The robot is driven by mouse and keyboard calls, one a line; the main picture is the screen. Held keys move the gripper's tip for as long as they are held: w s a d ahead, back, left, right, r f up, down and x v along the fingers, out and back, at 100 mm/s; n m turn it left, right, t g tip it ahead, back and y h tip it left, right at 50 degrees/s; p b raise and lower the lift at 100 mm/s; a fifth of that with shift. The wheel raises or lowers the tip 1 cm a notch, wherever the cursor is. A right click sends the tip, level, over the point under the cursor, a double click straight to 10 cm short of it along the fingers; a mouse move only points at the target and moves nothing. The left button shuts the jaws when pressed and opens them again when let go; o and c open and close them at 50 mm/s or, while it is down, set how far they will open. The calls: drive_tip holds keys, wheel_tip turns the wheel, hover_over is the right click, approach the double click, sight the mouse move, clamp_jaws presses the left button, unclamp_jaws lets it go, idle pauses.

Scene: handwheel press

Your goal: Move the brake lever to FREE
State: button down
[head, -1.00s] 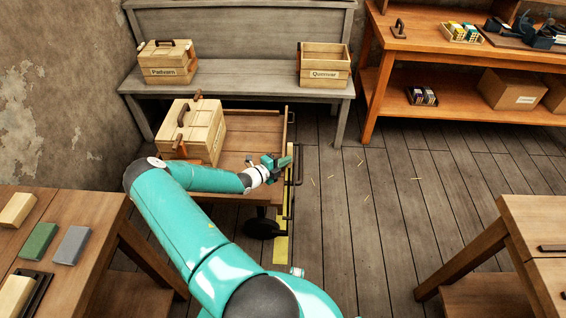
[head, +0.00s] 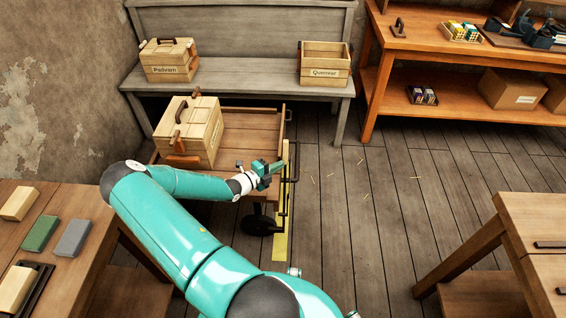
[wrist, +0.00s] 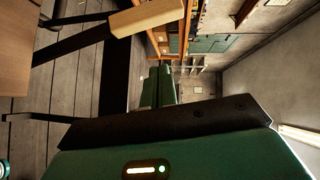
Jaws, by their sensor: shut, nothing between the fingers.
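A wooden cart (head: 262,122) stands before the bench. At its right side is a slim upright pale handle (head: 285,156), which looks like the brake lever. My gripper (head: 272,170) is shut and empty, just left of that handle. In the wrist view a pale wooden grip on a dark bar (wrist: 148,17) lies above my shut fingers (wrist: 158,86). Whether my fingers touch it I cannot tell. A dark wheel (head: 258,224) shows below the cart, with a yellow strip (head: 280,246) beside it. No FREE marking is legible.
A lidded wooden box (head: 190,132) stands on the cart. Behind are a grey bench (head: 225,80) with two boxes and an orange-brown shelf (head: 440,58). Tables stand at the left (head: 95,210) and right (head: 520,225). The floor (head: 380,215) right of the cart is clear.

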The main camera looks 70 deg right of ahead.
drive_tip(key=v, duration=0.6)
drive_tip(key=shift+a+r, duration=0.2)
drive_tip(key=shift+a, duration=0.1)
drive_tip(key=shift+w, duration=0.15)
drive_tip(key=w+a+r+m+t+y, duration=0.35)
drive_tip(key=w+a+r+m, duration=0.45)
drive_tip(key=a+r+m, duration=0.4)
drive_tip(key=w+a+r+m+t+y, duration=0.3)
drive_tip(key=w+a+r+m+y, duration=0.35)
drive_tip(key=a, duration=0.65)
drive_tip(key=s+a+r+m+t+y, duration=0.1)
drive_tip(key=s+a+r+m+t, duration=0.1)
drive_tip(key=a+r+m, duration=0.2)
drive_tip(key=s+a+r+m+t+y, duration=0.1)
drive_tip(key=s+a+r+m+t, duration=0.1)
drive_tip(key=a+r, duration=0.8)
drive_tip(key=s+a+r+m+t+y, duration=0.1)
drive_tip(key=a+r+m+t, duration=0.3)
drive_tip(key=a, duration=0.7)
wheel_tip(320, 180, up, 3)
drive_tip(key=shift+s+r+m+y, duration=0.3)
drive_tip(key=shift+s+m, duration=0.2)
drive_tip(key=shift+m, duration=0.65)
